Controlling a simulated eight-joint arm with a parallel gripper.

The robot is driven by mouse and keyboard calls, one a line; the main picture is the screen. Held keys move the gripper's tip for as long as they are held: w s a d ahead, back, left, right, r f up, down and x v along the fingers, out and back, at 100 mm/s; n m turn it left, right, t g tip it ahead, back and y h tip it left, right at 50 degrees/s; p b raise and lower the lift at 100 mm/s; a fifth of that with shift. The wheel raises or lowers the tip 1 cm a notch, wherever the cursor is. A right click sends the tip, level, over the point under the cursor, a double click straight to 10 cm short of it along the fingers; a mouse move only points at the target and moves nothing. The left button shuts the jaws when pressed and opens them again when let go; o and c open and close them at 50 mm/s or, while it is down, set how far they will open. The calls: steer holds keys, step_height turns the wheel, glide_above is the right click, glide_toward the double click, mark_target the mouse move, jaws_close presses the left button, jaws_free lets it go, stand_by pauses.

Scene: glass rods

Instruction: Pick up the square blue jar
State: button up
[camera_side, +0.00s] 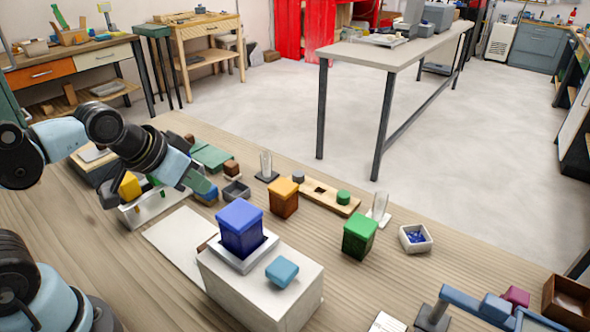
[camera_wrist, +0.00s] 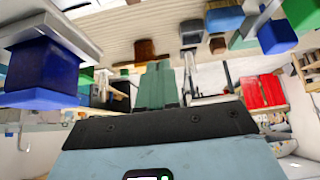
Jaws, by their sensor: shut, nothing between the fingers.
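The square blue jar (camera_side: 240,232) stands upright, with its blue lid on, in a shallow grey tray (camera_side: 262,250) on top of a white block (camera_side: 270,297). It also shows at the left of the wrist view (camera_wrist: 42,70), where the scene appears upside down. My gripper (camera_side: 203,186) is to the left of the jar and behind it in the side view, apart from it. Its greenish fingers (camera_wrist: 157,72) are together and empty in the wrist view.
A light blue block (camera_side: 282,270) lies on the white block beside the tray. An orange jar (camera_side: 284,200) and a green jar (camera_side: 359,238) stand behind and to the right. A wooden holder (camera_side: 318,193) and clear glass pieces (camera_side: 266,164) stand farther back.

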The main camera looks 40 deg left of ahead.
steer(key=o, duration=1.5)
